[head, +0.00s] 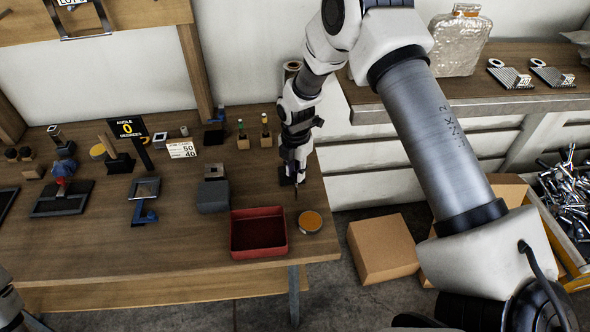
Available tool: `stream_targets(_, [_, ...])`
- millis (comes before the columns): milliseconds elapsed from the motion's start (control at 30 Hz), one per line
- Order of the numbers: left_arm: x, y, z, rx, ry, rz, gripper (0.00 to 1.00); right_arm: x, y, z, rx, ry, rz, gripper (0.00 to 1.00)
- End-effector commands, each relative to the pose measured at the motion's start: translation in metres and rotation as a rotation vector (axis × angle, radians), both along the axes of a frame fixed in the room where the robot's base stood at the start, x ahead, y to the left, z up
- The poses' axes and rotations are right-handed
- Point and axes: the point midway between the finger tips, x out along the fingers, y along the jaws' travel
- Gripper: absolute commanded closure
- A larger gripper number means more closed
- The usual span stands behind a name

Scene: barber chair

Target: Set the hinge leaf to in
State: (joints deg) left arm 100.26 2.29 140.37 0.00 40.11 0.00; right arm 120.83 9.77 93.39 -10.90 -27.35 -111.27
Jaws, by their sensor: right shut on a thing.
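My right gripper (297,172) reaches down over the right part of the wooden bench, behind the red tray. It is shut on a small dark part, which seems to be the hinge leaf. A dark block (286,177) shows just left of the fingers. The gripper hides most of the held part, so I cannot tell the leaf's position. My left gripper is out of view; only a piece of my left arm shows at the lower left edge.
A red tray (258,252) and a round orange-topped tin (310,222) stand near the bench's front edge. A grey block (212,197) is left of them. Small fixtures and an angle sign (128,128) fill the left side. A cardboard box (382,249) is on the floor.

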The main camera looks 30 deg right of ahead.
Motion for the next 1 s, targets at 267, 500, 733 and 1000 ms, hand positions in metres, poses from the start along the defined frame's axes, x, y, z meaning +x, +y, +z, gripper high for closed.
stream_targets(267, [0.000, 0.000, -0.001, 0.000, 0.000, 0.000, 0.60, -0.004, 0.000, -0.004, 0.001, 0.011, 0.000, 0.51])
stream_targets(500, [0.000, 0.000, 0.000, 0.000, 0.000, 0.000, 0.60, -0.001, 0.000, 0.006, 0.000, 0.004, -0.001, 0.51])
stream_targets(733, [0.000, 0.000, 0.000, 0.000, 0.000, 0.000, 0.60, -0.001, 0.000, 0.058, 0.002, 0.004, -0.001, 0.51])
stream_targets(1000, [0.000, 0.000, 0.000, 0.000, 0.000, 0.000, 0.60, -0.001, -0.001, 0.110, 0.002, 0.008, -0.001, 0.51])
